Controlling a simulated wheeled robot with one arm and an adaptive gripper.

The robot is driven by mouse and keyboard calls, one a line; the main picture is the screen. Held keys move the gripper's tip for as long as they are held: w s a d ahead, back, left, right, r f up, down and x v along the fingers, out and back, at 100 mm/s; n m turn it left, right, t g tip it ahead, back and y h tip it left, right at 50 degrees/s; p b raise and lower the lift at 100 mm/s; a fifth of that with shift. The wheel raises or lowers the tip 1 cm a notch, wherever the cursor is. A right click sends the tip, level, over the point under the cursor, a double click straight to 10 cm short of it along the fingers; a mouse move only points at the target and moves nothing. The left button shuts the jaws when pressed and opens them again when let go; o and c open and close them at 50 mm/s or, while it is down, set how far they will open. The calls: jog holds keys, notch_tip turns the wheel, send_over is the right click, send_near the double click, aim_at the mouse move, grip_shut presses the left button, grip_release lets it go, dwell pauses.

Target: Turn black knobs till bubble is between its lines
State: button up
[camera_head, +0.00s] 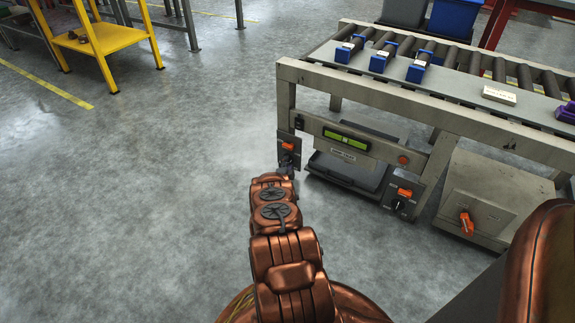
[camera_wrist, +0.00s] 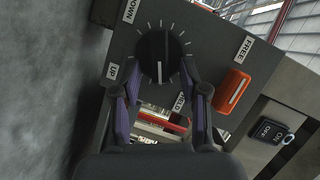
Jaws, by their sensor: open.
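A black knob (camera_wrist: 159,55) with a white pointer line and tick marks fills the upper middle of the wrist view, on a dark panel (camera_wrist: 210,45) labelled UP, DOWN, FREE and HELD. My gripper (camera_wrist: 154,76) is open, with its fingertips at the lower left and lower right of the knob; whether they touch it I cannot tell. In the head view, my gripper end is at the left panel (camera_head: 281,141) and mostly hides that knob. A second black knob (camera_head: 398,204) is on the right panel (camera_head: 409,182). The green level vial (camera_head: 346,138) is between them; its bubble is too small to judge.
An orange lever (camera_wrist: 233,91) is close to the right of the knob. The roller table (camera_head: 400,98) stands above the panels, with blue-ended parts (camera_head: 382,57) on top. A grey box (camera_head: 492,203) stands at right. The floor at left is clear up to a yellow stand (camera_head: 95,42).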

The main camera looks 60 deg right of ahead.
jog(key=shift+a, duration=0.1)
jog(key=v, duration=1.1)
jog(key=shift+s+a, duration=0.2)
jog(key=shift+a, duration=0.15)
jog(key=shift+r, duration=0.1)
dwell(0.5)
jog(key=shift+r, duration=0.1)
